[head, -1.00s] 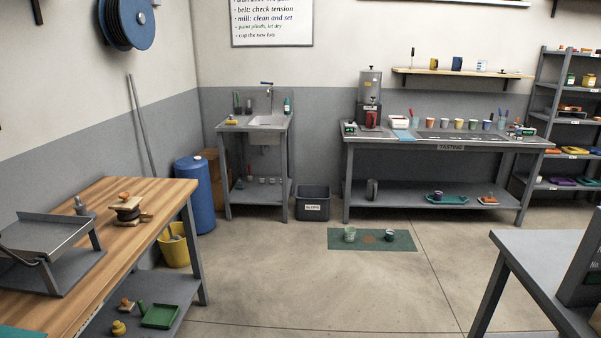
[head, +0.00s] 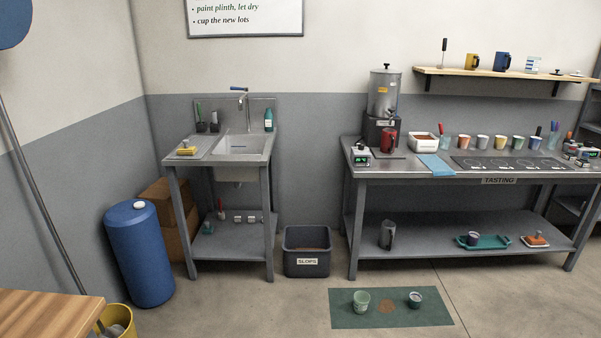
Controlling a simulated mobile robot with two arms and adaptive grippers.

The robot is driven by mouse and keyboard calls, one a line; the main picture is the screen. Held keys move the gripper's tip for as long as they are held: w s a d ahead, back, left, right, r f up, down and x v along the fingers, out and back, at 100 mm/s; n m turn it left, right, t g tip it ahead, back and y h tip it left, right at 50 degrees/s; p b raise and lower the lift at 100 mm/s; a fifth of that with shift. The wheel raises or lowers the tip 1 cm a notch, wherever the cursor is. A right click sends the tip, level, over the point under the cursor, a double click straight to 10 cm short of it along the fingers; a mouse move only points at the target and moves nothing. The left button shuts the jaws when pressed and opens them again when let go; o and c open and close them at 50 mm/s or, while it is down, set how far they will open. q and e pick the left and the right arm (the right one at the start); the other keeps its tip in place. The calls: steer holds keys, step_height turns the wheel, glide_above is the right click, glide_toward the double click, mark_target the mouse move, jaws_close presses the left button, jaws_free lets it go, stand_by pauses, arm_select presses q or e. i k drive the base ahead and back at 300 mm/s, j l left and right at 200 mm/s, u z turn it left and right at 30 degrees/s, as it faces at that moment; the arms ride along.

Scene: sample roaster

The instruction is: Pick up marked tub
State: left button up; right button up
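Two small tubs stand on a dark green mat (head: 345,318) on the floor, below the front of the tasting bench. The left one is a pale green tub (head: 361,302) with something whitish in it. The right one is a smaller dark grey tub (head: 414,299) with a light rim. A brown round patch (head: 387,307) lies on the mat between them. At this size I cannot tell which tub carries a mark. Neither of my grippers is in view.
The tasting bench (head: 430,173) with cups and an urn stands behind the mat. A grey slops bin (head: 307,264), a sink stand (head: 172,164) and a blue barrel (head: 139,255) are to the left. A wooden worktop (head: 40,312) fills the near left corner. Floor around the mat is clear.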

mark_target(362, 299)
steer(key=i, duration=1.75)
steer(key=i+z, duration=0.35)
steer(key=i+j+z, duration=0.25)
steer(key=i+z, duration=0.15)
steer(key=i+j+z, duration=0.35)
steer(key=l, duration=0.1)
